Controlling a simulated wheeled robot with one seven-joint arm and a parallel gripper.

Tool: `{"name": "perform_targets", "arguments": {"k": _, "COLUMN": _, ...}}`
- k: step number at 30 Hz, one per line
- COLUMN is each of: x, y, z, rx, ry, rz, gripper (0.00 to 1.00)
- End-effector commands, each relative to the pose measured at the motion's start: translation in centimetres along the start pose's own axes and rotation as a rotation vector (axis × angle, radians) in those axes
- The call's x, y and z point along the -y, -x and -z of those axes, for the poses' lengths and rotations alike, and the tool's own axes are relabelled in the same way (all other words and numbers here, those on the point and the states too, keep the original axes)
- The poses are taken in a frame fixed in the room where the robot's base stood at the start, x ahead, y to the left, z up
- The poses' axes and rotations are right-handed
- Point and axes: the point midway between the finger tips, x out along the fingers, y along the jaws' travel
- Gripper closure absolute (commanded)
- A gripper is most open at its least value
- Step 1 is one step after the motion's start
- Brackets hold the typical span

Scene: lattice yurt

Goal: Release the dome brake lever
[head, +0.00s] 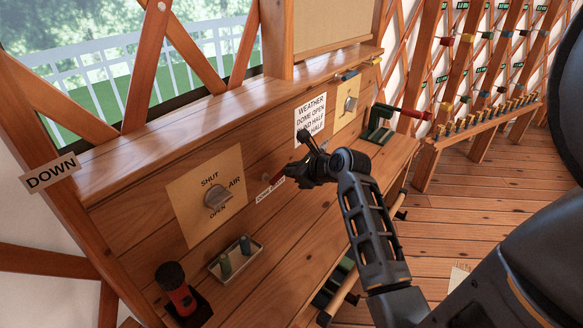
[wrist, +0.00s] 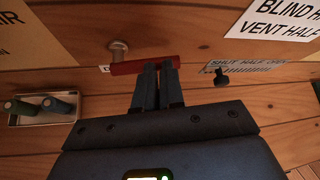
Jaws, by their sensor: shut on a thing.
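The dome brake lever is a red bar (wrist: 140,67) on the wooden panel. In the wrist view it lies about level, its left end at a pale round pivot (wrist: 118,48). In the head view only a little of the red bar (head: 277,181) shows beside a partly covered white label (head: 268,191). My gripper (head: 290,173) is at the panel, shut on the red bar. In the wrist view its two dark fingers (wrist: 157,68) meet the bar right of the pivot and hide part of it.
A SHUT/AIR/OPEN dial (head: 217,197) is left of the lever. A small tray (head: 236,262) with two cylinders and a red-and-black object (head: 176,290) are on the bench below. A black-knobbed slider (wrist: 221,76) is close right. A green device with red handle (head: 381,121) stands farther right.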

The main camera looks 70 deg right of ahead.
Motion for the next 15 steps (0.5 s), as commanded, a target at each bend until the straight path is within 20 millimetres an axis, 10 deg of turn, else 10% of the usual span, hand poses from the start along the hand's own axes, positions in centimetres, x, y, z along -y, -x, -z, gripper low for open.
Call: {"name": "perform_targets", "arguments": {"k": 15, "x": -0.2, "y": 0.0, "z": -1.5, "rx": 0.008, "ry": 0.005, "rz": -0.01, "gripper": 1.0}}
